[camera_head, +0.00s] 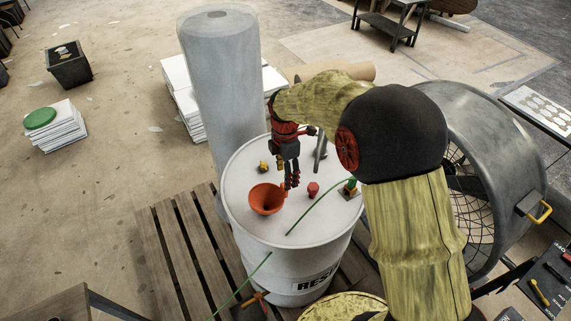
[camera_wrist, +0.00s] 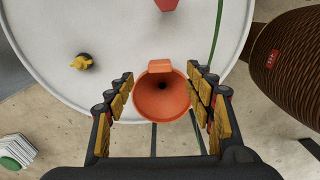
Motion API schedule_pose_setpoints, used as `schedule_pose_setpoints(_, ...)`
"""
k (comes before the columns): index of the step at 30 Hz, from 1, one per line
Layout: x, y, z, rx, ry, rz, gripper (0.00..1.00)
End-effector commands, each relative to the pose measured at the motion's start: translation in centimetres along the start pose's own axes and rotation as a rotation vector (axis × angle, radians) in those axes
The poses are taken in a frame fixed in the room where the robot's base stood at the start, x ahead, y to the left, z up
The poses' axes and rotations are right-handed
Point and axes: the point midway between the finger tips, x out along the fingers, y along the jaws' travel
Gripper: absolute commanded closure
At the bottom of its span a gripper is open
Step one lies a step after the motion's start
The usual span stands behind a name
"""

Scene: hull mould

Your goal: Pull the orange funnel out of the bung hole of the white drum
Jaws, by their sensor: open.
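The orange funnel (camera_head: 267,199) stands mouth up on the top of the white drum (camera_head: 246,178), near the drum's front left edge. The drum carries dark lettering low on its front. My gripper (camera_head: 291,184) points down just to the right of the funnel in the head view. In the wrist view the funnel (camera_wrist: 162,93) shows between the two spread fingers of my gripper (camera_wrist: 163,100), with a gap on each side. The gripper is open and holds nothing. The bung hole is hidden under the funnel.
A red cap (camera_head: 313,189), a yellow fitting (camera_head: 263,167) and a green cord (camera_head: 318,207) lie on the drum top. A tall grey roll (camera_head: 222,90) stands behind the drum. A big round fan (camera_head: 481,150) stands at right. The drum rests on a wooden pallet (camera_head: 176,240).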

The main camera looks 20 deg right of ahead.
Motion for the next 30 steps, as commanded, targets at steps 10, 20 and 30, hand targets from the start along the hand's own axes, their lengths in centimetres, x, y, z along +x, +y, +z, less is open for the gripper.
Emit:
schedule_pose_setpoints(10,3.6,0.1,0.1,-0.028,0.001,-0.01,0.46)
schedule_pose_setpoints(20,7.5,0.1,0.1,-0.027,0.001,-0.007,0.46)
schedule_pose_setpoints(30,8.2,0.1,0.1,-0.027,0.001,-0.007,0.46)
